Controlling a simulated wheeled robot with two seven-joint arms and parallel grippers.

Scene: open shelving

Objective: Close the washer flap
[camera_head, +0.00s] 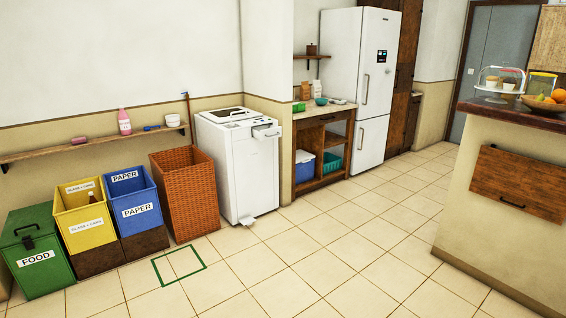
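The washer (256,176) is a tall white machine against the back wall, between the wicker basket and the wooden counter unit. A small white flap-like piece (247,221) sticks out at its foot, close to the floor, and looks folded open. Near the top front, a small white panel or drawer (267,132) stands out from the body. It is too small to tell which of these parts is the flap. The dark-framed lid (230,113) on top looks shut. Neither of my grippers is in view.
A wicker basket (186,195) stands close left of the washer, beside blue (139,211), yellow (87,225) and green (36,260) bins. A wooden unit (325,140) stands to the right. A counter (506,205) fills the right side. The tiled floor (300,250) before the washer is clear.

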